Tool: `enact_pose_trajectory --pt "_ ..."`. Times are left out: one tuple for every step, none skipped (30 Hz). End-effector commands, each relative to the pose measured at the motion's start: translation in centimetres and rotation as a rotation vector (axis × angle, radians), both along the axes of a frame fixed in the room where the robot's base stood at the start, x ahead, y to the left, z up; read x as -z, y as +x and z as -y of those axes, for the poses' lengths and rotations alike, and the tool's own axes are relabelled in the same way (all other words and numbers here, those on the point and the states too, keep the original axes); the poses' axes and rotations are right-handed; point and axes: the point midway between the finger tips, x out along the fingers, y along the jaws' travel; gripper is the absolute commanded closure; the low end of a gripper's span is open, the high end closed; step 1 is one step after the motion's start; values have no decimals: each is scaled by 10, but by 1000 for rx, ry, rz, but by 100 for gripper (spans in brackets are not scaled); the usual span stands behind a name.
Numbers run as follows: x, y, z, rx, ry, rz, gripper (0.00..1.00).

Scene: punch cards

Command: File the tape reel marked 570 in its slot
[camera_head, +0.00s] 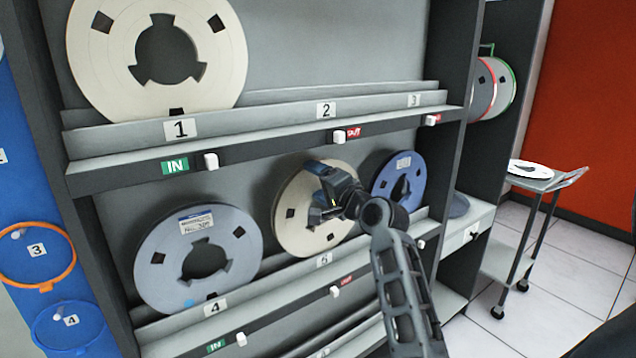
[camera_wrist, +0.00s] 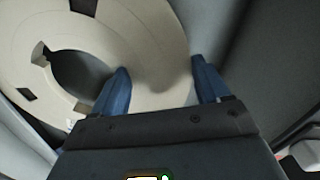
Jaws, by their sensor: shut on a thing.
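A cream tape reel (camera_head: 290,225) stands leaning in the lower shelf row, above the slot label 5 (camera_head: 323,260). My gripper (camera_head: 322,200) is at its right part, with my arm covering some of its face. In the wrist view my gripper's blue fingers (camera_wrist: 160,85) are on the cream reel (camera_wrist: 145,35), with its rim area between them. No number 570 can be read on it. A blue-grey reel (camera_head: 160,280) with a small label stands in slot 4 at left. Another blue reel (camera_head: 382,185) stands to the right, partly behind my arm.
A large cream reel (camera_head: 215,70) stands in slot 1 of the upper row; slots 2 (camera_head: 326,110) and 3 (camera_head: 414,100) look empty. White knobs line the shelf edges, beside IN and OUT tags. A small cart (camera_head: 548,184) stands at right, bearing a white disc (camera_head: 531,173).

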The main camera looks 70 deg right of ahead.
Motion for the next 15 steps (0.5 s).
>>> enact_pose_trajectory --pt "-1 0 0 1 -3 3 79" --pt "0 0 0 1 -3 3 79" --pt "1 0 0 1 -3 3 79" --pt "1 0 0 1 -3 3 79" --pt "2 0 0 1 -3 3 79" --pt "3 0 0 1 -3 3 79" --pt "3 0 0 1 -3 3 79" --pt "4 0 0 1 -3 3 79" --pt "5 0 0 1 -3 3 79" --pt "5 0 0 1 -3 3 79" --pt "6 0 0 1 -3 3 79" --pt "7 0 0 0 -3 3 79" --pt "8 0 0 0 -3 3 79" --pt "8 0 0 0 -3 3 79" --pt "9 0 0 0 -3 3 79"
